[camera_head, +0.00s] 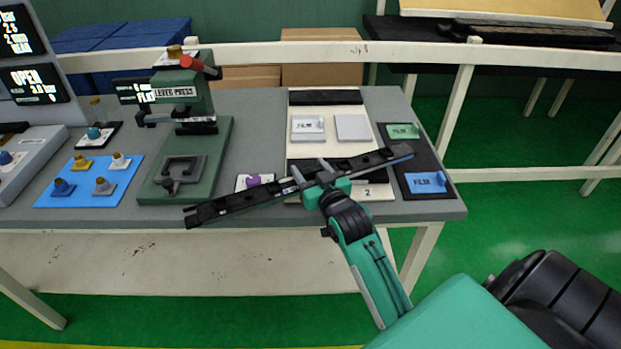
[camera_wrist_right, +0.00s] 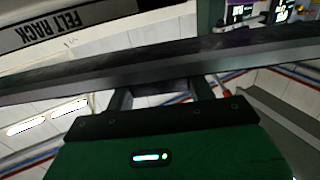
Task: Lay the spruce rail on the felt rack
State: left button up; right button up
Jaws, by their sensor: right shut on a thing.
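A long, near-black rail (camera_head: 240,203), which I take for the spruce rail, is held in my right gripper (camera_head: 323,178) near its middle. It slants across the front of the grey bench, right end farther back, and seems above the surface. In the right wrist view the rail (camera_wrist_right: 60,82) crosses the whole picture, with the gripper fingers (camera_wrist_right: 162,92) shut on it. A label reading FELT RACK (camera_wrist_right: 65,24) shows at the upper left there, on a pale-edged part beyond the rail. I cannot tell the felt rack for sure in the head view. My left gripper is not in view.
The grey bench (camera_head: 262,118) carries a green lever press (camera_head: 190,150), a blue mat (camera_head: 90,195) with small knobbed pieces, and a pale fixture board (camera_head: 330,110). A white railing (camera_head: 240,55) runs behind. A dark table (camera_head: 400,32) with a cream board stands back right.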

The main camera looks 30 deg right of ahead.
jog(key=shift+f, duration=1.35)
jog(key=shift+f, duration=0.2)
jog(key=o, duration=1.2)
jog(key=shift+r, duration=0.15)
